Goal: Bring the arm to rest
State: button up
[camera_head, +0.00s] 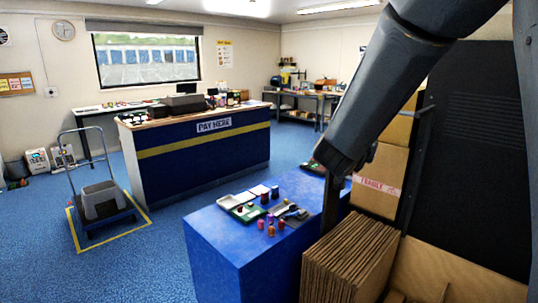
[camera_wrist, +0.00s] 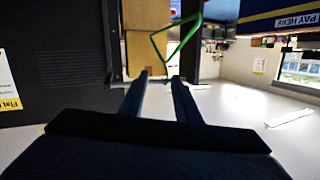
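My arm comes down from the upper right in the head view, dark grey and bent. Its lower end is over the blue table (camera_head: 215,238), beside the stacked cartons. My gripper (camera_wrist: 159,78) shows in the wrist view with its two dark fingers apart and no object between them. Its fingertips cannot be made out clearly in the head view.
Cartons (camera_head: 380,180) and upright cardboard sheets (camera_head: 340,262) stand close to my arm. Trays (camera_head: 236,201) and small coloured pieces (camera_head: 271,231) lie on the blue table. A pay counter (camera_head: 205,155) and a trolley (camera_head: 103,199) stand beyond.

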jog(key=s+a+f+n+g+y+b, duration=0.35)
jog(key=s+f, duration=0.25)
jog(key=f, duration=0.5)
jog(key=s+a+f+n+g+y+b, duration=0.25)
jog(key=s+a+f+y, duration=0.2)
jog(key=f, duration=0.55)
jog(key=s+d+f+g, duration=0.1)
jog(key=s+f+g, duration=0.1)
jog(key=s, duration=0.4)
jog(key=s+d+f+g+b, duration=0.1)
jog(key=s+f+g, duration=0.2)
jog(key=s+f, duration=0.2)
jog(key=s+d+f+n+g+b, duration=0.1)
jog(key=s+f+g, duration=0.1)
jog(key=s, duration=0.7)
jog(key=shift+f+g+h, duration=0.4)
jog(key=shift+f, duration=0.3)
